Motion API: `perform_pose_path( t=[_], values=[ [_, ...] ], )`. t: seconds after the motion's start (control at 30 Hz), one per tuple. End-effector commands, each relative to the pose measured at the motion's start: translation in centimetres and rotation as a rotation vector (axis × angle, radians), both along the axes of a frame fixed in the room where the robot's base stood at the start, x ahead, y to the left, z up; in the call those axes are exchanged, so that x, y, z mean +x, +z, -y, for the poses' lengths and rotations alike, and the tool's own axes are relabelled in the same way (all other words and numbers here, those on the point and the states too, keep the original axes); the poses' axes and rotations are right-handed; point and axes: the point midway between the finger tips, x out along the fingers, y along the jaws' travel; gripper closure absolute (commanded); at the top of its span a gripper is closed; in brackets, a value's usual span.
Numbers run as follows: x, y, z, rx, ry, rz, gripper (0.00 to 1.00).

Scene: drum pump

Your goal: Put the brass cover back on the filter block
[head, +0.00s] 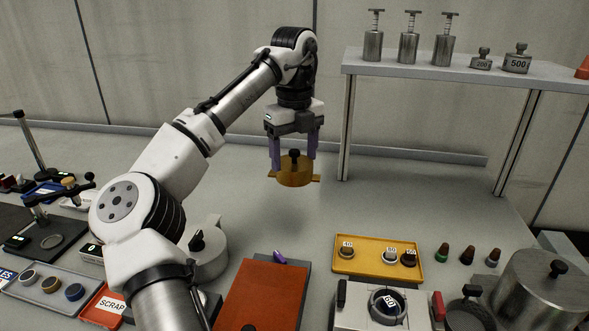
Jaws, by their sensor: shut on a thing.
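My gripper (292,150) is shut on the brass cover (296,176), a round gold-coloured lid with a black knob on top and a flat tab on each side. I hold the cover level in the air above the grey bench, well clear of it. What looks like the filter block (352,317) is the pale block at the bottom edge, partly cut off. Its top is uncovered, and a round insert marked 60 (390,304) shows in its opening. Red-and-dark clamps stand at its sides. My gripper is behind and to the left of the block, and higher.
A yellow tray (347,264) with several round filters lies between the cover and the block. A red-brown pad (262,295) is to its left. Several dark bottles (467,255) and a steel pot (545,292) stand right. A raised shelf (440,71) with weights is at the back right.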

Motion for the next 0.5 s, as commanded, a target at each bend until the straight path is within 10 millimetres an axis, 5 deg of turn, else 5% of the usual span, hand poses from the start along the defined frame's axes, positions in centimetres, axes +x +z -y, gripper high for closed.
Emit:
perform_pose_path(
  t=[0.5],
  values=[
    [0.0, 2.4, 0.0, -0.001, 0.000, 0.000, 0.58]
  ],
)
